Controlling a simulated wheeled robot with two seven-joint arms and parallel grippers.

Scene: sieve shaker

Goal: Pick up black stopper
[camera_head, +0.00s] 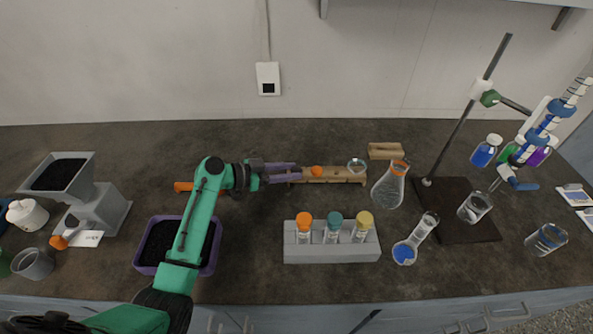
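I cannot make out a black stopper in the head view; it may be hidden or too small to tell. My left arm comes in from the lower left, and my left gripper (298,172) points right at the left end of a low wooden rack (342,177). Its two grey-purple fingers look a little apart, with nothing visible between them. An orange stopper (316,171) sits on the rack just beyond the fingertips. A clear glass piece (356,166) stands at the rack's right end. My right gripper is not in view.
A grey block (332,255) with several capped vials stands in front. A purple-rimmed tray (146,265) lies under my arm. Bench is clear behind the gripper.

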